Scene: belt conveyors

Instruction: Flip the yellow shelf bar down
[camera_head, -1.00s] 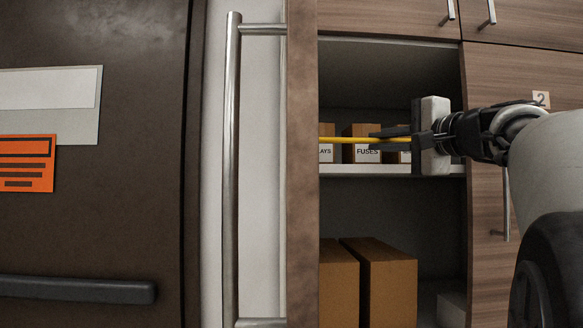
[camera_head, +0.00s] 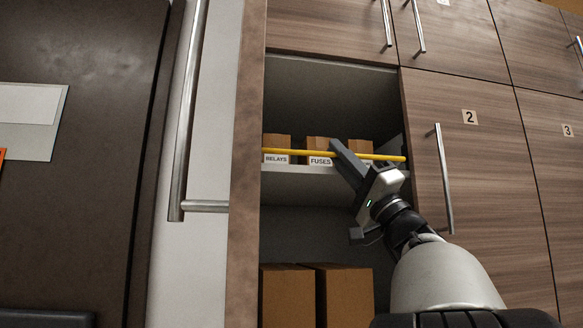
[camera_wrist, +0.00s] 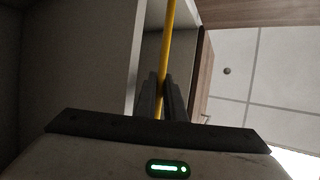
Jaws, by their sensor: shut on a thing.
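The yellow shelf bar (camera_head: 290,151) runs nearly level across the front of the cabinet shelf, passing before small boxes. In the head view my gripper (camera_head: 342,155) reaches up to the bar from the lower right, toward its right part. In the wrist view the bar (camera_wrist: 169,45) runs from the top of the picture down to the fingers of my gripper (camera_wrist: 161,95), which are shut on it.
Boxes labelled RELAYS (camera_head: 276,160) and FUSES (camera_head: 320,162) stand on the shelf (camera_head: 290,185) behind the bar. Large brown boxes (camera_head: 288,297) stand below. An open cabinet door (camera_head: 245,200) edges the left side. Closed door 2 (camera_head: 480,190) with its long handle (camera_head: 443,180) is at right.

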